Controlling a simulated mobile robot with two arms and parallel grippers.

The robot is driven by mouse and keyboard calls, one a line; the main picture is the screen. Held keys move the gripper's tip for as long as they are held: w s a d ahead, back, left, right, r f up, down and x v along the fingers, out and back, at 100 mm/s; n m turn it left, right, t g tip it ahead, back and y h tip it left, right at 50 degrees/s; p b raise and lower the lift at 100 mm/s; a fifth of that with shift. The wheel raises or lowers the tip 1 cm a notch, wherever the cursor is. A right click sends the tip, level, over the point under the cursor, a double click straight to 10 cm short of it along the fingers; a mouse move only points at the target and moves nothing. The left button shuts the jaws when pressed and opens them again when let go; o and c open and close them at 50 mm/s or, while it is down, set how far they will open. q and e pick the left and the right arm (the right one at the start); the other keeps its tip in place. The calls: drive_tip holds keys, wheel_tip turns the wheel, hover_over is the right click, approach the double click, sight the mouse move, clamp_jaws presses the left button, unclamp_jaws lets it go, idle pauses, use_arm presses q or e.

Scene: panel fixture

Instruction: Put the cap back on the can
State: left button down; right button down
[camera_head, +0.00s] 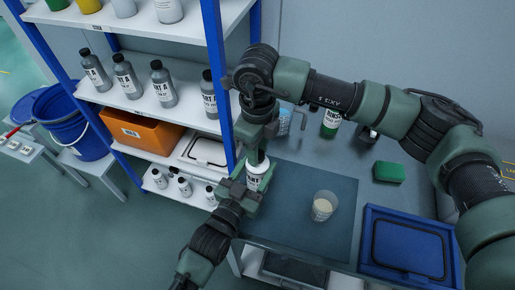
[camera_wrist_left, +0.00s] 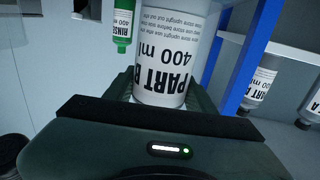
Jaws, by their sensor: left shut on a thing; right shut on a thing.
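The white can (camera_head: 256,180), labelled PART B 400 ml, stands upright between the fingers of my left gripper (camera_head: 246,194), over the left edge of the dark mat. The left wrist view shows the can (camera_wrist_left: 168,75) between the left gripper's fingers (camera_wrist_left: 160,95), its label upside down in that picture. My right gripper (camera_head: 257,152) points down right above the can's top. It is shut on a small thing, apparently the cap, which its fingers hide. Whether the cap touches the can's rim cannot be told.
A clear cup (camera_head: 323,206) with pale contents stands on the mat (camera_head: 285,225). A blue tray (camera_head: 367,262), a green block (camera_head: 388,172) and a green rinse bottle (camera_head: 330,124) are on the bench. A shelf's blue post (camera_head: 217,75) rises close to the grippers' left.

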drive_tip(key=m, duration=0.6)
drive_tip(key=c, duration=1)
unclamp_jaws()
wheel_tip(320, 180, up, 12)
drive_tip(key=shift+f, duration=0.1)
use_arm(q)
drive_tip(key=shift+c, duration=2.2)
unclamp_jaws()
